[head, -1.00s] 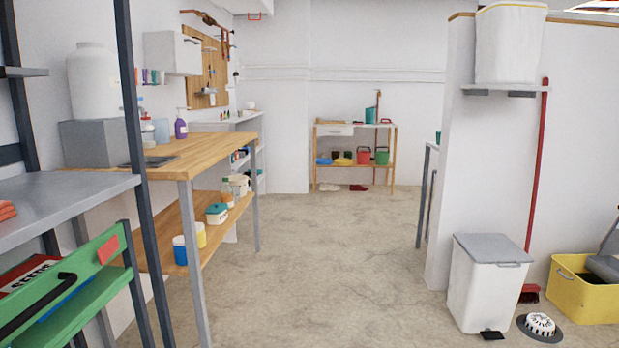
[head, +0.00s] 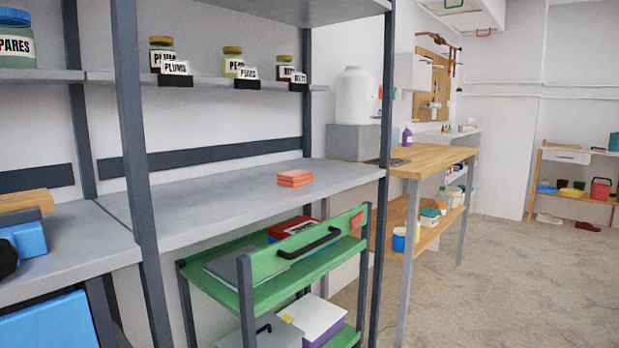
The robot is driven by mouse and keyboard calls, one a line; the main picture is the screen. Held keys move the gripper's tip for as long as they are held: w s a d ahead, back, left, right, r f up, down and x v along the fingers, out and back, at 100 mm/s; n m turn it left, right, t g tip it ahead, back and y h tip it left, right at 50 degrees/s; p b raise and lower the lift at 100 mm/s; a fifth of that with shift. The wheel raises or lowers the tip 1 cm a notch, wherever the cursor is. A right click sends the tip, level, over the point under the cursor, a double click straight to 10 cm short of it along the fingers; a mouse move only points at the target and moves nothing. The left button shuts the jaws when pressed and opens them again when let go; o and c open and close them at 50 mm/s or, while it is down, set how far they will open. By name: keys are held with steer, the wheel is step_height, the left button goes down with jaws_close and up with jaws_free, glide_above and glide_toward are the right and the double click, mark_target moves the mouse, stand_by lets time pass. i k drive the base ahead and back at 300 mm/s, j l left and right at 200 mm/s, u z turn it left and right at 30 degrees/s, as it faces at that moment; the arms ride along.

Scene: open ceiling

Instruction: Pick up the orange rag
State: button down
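A small stack of folded orange cloth (head: 295,178), which looks like the orange rag, lies on the grey middle shelf (head: 215,200) of a dark-framed rack, near its right end. Nothing stands on the shelf close around it. My gripper and arm are not in view.
A green cart (head: 270,270) with a black handle stands low, partly under the shelf. A dark post (head: 138,150) rises at the shelf's front left, another (head: 385,120) at its right. Labelled jars (head: 232,60) stand above. A wooden workbench (head: 430,158) is behind.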

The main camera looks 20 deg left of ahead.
mark_target(295, 178)
steer(key=u, duration=0.95)
